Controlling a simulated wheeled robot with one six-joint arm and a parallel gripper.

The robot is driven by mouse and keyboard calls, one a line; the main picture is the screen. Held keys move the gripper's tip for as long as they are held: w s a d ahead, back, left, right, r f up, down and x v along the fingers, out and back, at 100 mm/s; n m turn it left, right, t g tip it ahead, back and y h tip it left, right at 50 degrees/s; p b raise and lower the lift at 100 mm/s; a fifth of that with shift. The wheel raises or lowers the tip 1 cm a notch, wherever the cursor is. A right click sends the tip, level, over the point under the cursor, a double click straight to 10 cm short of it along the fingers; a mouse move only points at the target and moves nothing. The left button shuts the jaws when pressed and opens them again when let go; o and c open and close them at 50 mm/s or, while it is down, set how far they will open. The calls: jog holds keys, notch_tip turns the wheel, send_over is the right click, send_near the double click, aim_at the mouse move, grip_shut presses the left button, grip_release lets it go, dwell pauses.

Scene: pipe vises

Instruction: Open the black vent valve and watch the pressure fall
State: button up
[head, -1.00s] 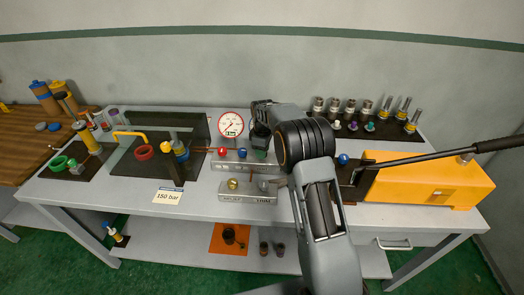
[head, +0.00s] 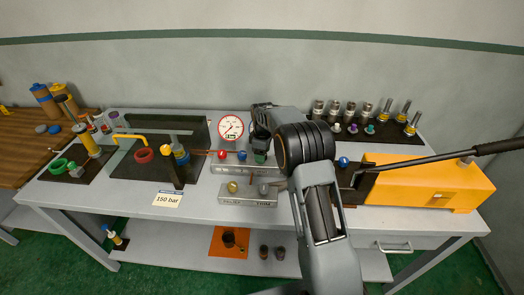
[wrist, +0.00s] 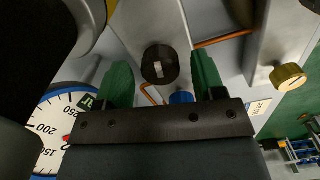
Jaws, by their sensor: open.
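The black vent valve knob (wrist: 160,64), round with a pale mark on its face, shows in the wrist view. My gripper (wrist: 163,72) is open, with one green finger on each side of the knob and visible gaps between. The fingers do not appear to touch it. In the head view my gripper (head: 260,157) is over the right part of the valve block (head: 222,168), and I cannot make out the black knob there. The pressure gauge (head: 231,126) stands behind the block; part of its dial (wrist: 62,130) shows at the left of the wrist view.
A red knob (head: 222,154) and a blue knob (head: 242,155) sit on the block left of my gripper. A brass knob (head: 232,187) is on the front block. The orange pump (head: 415,185) with its long lever (head: 440,156) stands at the right.

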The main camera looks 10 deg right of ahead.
notch_tip(320, 180, up, 14)
jog(key=shift+b, duration=0.3)
jog(key=shift+f, duration=0.1)
dwell(0.4)
notch_tip(320, 180, down, 5)
jog(key=s+m, duration=0.3)
jog(key=m, duration=0.2)
jog(key=s+r+m+t, duration=0.2)
jog(key=s+m, duration=0.1)
jog(key=s, duration=1.1)
jog(key=s+r+m+t, duration=0.2)
jog(key=s+m, duration=0.2)
jog(key=s, duration=1)
jog(key=shift+s, duration=0.2)
jog(key=shift+a, duration=0.1)
